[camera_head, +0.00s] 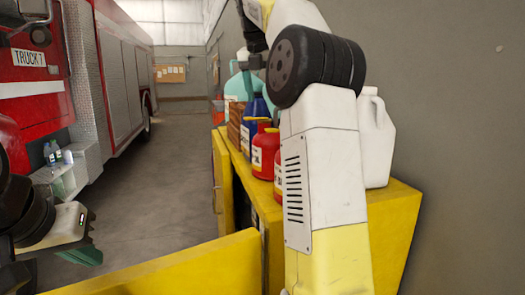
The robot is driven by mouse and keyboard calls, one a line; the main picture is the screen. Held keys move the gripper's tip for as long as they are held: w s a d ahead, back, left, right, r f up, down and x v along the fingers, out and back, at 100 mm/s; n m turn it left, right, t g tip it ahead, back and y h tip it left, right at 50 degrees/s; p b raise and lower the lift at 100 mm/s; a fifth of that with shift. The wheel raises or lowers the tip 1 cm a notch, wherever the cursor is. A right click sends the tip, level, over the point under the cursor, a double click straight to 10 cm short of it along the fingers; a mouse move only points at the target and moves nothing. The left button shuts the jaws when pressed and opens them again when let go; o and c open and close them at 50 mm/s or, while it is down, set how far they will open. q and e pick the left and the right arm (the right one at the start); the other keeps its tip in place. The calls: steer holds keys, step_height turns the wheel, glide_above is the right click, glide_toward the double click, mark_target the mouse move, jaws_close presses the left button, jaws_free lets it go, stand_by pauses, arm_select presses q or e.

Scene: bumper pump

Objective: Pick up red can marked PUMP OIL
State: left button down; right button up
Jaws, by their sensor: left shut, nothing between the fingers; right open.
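A red can (264,151) with a pale label stands on top of the yellow cabinet (391,215). A second red can (278,178) is beside it, mostly hidden by my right arm. The label print is too small to read surely as PUMP OIL. My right gripper (251,63) is above and behind the cans, among the taller bottles in the picture. It is open and apart from the red cans. My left gripper (83,254) is low at the left edge, shut and empty, far from the cans; part of it is out of frame.
A blue bottle (256,110) and a teal jug (237,86) stand behind the cans. A white jug (375,139) stands right of my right arm. The yellow cabinet door (175,269) is open in front. A red fire truck (122,62) is at left, with clear floor between.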

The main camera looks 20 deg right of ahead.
steer(key=shift+w+d+f, duration=0.1)
steer(key=shift+w+d, duration=0.15)
steer(key=shift+d, duration=0.05)
steer(key=shift+w+d+f, duration=0.15)
steer(key=shift+f, duration=0.15)
steer(key=x, duration=0.7)
steer(key=shift+d+r, duration=0.1)
jaws_close()
stand_by(0.7)
